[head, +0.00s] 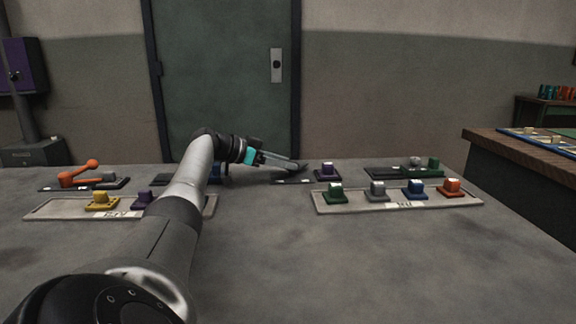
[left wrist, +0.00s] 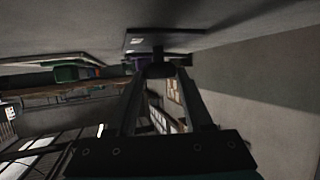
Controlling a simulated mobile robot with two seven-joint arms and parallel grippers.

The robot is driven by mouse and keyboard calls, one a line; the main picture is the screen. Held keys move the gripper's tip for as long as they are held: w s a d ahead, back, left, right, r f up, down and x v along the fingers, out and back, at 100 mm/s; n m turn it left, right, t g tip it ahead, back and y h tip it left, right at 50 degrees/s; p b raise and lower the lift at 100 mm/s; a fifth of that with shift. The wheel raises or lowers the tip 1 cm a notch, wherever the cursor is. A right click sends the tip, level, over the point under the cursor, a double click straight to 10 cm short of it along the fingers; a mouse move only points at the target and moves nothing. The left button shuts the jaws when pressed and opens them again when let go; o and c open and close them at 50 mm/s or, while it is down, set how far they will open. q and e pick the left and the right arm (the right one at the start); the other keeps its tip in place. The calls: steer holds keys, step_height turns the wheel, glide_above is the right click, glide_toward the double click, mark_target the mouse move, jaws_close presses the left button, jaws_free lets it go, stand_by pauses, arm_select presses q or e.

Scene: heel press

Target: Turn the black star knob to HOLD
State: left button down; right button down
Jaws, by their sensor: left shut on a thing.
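My left gripper (head: 298,167) reaches across the far part of the table in the head view. Its fingertips also show in the left wrist view (left wrist: 160,70), shut on a dark knob (left wrist: 158,57), which I take to be the black star knob. The knob sits on a short stem from a dark flat plate (left wrist: 190,38). In the head view the plate (head: 291,181) shows as a thin dark strip with pale marks. The fingers hide much of the knob, and its shape and the HOLD mark cannot be read. My right gripper is out of view.
A purple block (head: 327,171) stands close right of the left gripper. A tray (head: 330,208) with green, grey, blue and red blocks lies in front right. Another tray (head: 50,209) with yellow and purple blocks lies left, partly behind my arm. An orange lever (head: 78,174) is far left.

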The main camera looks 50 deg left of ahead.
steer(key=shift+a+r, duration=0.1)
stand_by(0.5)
arm_select(q)
steer(key=shift+c, duration=1.5)
jaws_free()
steer(key=shift+s, duration=0.1)
steer(key=shift+s+r, duration=0.1)
steer(key=shift+s, duration=0.1)
steer(key=shift+s+a+r, duration=0.15)
steer(key=shift+s, duration=0.15)
steer(key=p+v, duration=0.2)
steer(key=v, duration=0.4)
steer(key=shift+r, duration=0.1)
steer(key=p+v, duration=0.2)
steer(key=v, duration=0.5)
steer(key=shift+s, duration=0.35)
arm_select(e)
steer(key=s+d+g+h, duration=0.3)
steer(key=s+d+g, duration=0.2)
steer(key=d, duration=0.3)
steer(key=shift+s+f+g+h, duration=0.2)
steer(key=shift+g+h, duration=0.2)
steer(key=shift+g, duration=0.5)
